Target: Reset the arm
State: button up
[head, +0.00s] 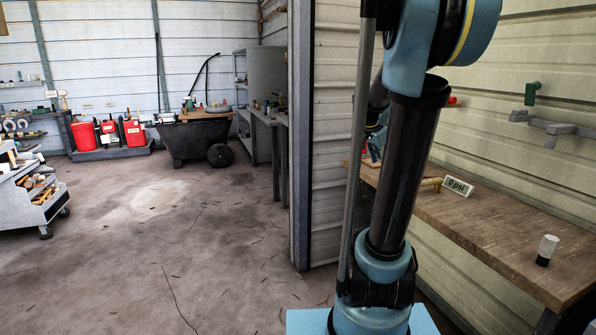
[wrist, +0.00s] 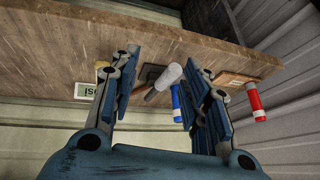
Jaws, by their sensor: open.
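My gripper (wrist: 165,82) shows in the wrist view with its two blue-and-grey fingers spread wide apart. It is open, and nothing is held between the fingers. Beyond the gap is a wooden bench (wrist: 60,35), seen upside down, with a pale-headed tool (wrist: 167,78) on it. In the head view my arm fills the middle right, and my gripper is mostly hidden behind it. The bench (head: 500,225) runs along the right wall there.
On the bench are a "0 psi" display (head: 458,187) and a white cylinder with a dark base (head: 547,247). Open floor (head: 150,250) lies left, before a black cart (head: 190,140).

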jog(key=s+a+f+n+y, duration=0.1)
jog(key=s+a+f+n, duration=0.3)
jog(key=s, duration=0.5)
jog(key=s+a+f+n+g+y, duration=0.1)
jog(key=s+a+f+n, duration=0.4)
jog(key=s, duration=0.5)
jog(key=s+a+f+n+y, duration=0.2)
jog(key=s+a+f+n, duration=0.2)
jog(key=s, duration=0.6)
notch_tip(320, 180, down, 3)
jog(key=shift+a+f+n+g+y, duration=0.2)
jog(key=shift+a+n+g+y, duration=0.15)
jog(key=shift+a, duration=0.65)
jog(key=shift+w+f, duration=0.2)
jog(key=shift+w, duration=0.3)
